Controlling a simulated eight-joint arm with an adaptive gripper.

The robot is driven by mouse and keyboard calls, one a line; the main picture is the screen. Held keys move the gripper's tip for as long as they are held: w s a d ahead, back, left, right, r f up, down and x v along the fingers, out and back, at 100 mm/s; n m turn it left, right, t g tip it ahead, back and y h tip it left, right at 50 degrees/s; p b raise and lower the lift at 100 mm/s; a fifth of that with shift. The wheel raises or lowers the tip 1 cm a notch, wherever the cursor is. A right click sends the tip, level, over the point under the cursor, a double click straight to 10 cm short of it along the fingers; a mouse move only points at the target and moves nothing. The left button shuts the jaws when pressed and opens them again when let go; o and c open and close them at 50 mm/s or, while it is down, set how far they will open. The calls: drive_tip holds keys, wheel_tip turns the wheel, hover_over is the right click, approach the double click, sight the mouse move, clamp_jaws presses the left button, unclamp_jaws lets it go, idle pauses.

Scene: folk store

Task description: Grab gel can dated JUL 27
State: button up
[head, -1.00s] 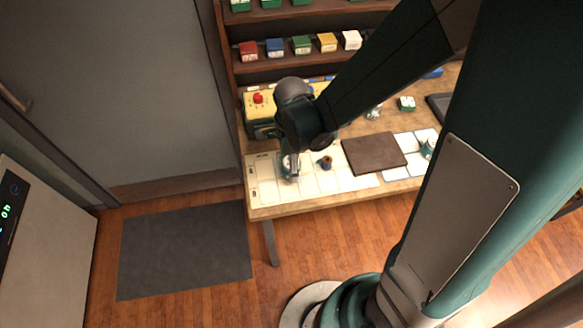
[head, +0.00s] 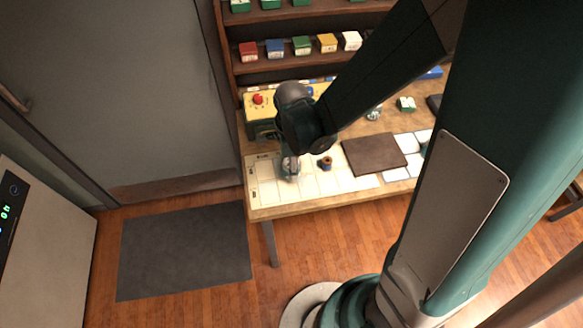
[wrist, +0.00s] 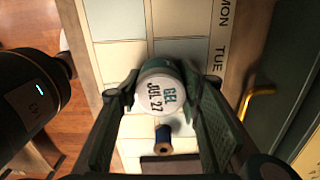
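The gel can (wrist: 162,92) has a white lid reading "GEL JUL 27" and faces my wrist camera. It sits between the two fingers of my gripper (wrist: 162,88), which appear to touch it on both sides. In the head view the can (head: 291,167) shows under my gripper at the left part of the table, over the white day grid. I cannot tell whether it rests on the grid or is slightly raised.
A blue-and-brown spool (head: 325,163) stands on the grid right of the can. A brown board (head: 374,154) lies further right. A yellow box with a red button (head: 258,100) stands behind. Shelves with coloured boxes (head: 302,46) rise at the back.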

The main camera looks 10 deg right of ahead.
drive_tip(key=shift+c, duration=0.5)
drive_tip(key=shift+r+p, duration=0.85)
drive_tip(key=shift+r, duration=4.15)
